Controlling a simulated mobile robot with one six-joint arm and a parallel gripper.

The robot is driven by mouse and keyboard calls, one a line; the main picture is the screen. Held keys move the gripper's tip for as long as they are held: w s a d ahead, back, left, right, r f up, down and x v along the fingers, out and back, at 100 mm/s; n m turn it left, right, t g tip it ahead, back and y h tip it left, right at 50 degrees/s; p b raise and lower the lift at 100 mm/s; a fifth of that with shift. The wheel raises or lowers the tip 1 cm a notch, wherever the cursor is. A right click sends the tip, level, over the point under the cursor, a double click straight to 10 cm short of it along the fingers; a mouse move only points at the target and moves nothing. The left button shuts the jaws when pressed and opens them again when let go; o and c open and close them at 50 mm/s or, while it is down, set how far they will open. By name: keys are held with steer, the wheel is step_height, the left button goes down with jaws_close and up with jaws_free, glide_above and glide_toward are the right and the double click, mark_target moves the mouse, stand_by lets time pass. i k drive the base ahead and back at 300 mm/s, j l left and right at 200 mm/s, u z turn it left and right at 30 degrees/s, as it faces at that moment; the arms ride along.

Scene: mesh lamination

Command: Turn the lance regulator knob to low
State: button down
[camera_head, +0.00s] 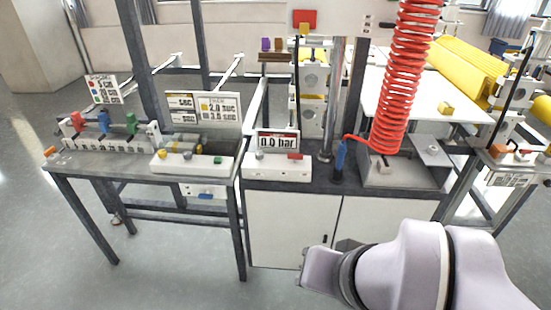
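A white control box (277,173) sits on the dark bench top in the middle. It bears a small grey knob (260,154) on its left and a red part (295,156) on its right. The display (277,140) behind it reads 0.0 bar. I take the grey knob for the lance regulator knob; its pointer is too small to read. A blue lance (339,160) stands to the right, joined to a red coiled hose (405,80). My gripper (318,268) is at the lower right, in front of the white cabinet, well apart from the knob. Its fingers cannot be made out.
A second white box (192,162) with yellow knobs sits on the left table, below sign boards (205,108). Red, blue and green clamps (103,124) stand farther left. A grey tray (405,174) is right of the lance. The floor before the bench is clear.

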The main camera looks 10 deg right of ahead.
mark_target(259, 155)
steer(key=i+u, duration=0.15)
steer(key=i, duration=0.85)
